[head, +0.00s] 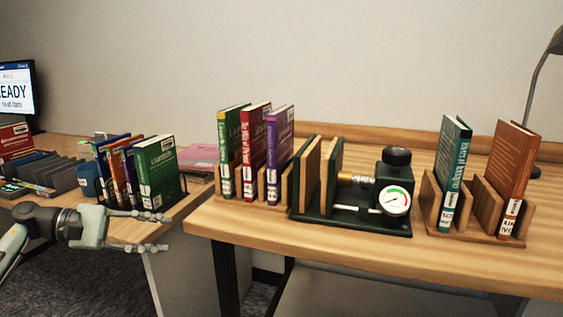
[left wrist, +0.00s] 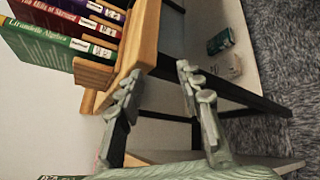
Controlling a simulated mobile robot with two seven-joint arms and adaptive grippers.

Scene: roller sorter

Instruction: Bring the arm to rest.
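My left gripper (head: 150,231) comes in from the left in the head view, in front of the gap between the two desks. Its two fingers are spread apart with nothing between them. In the left wrist view the open fingers (left wrist: 165,95) show near the wooden desk edge, with the rack of books above left. The gripper is apart from the books. My right gripper is in neither view.
A wooden rack (head: 270,204) holds green, red and purple books. A press with a gauge (head: 396,201) stands beside it. Another rack (head: 485,235) holds a teal and an orange book. A row of books (head: 155,170) and a monitor (head: 17,90) stand on the left desk.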

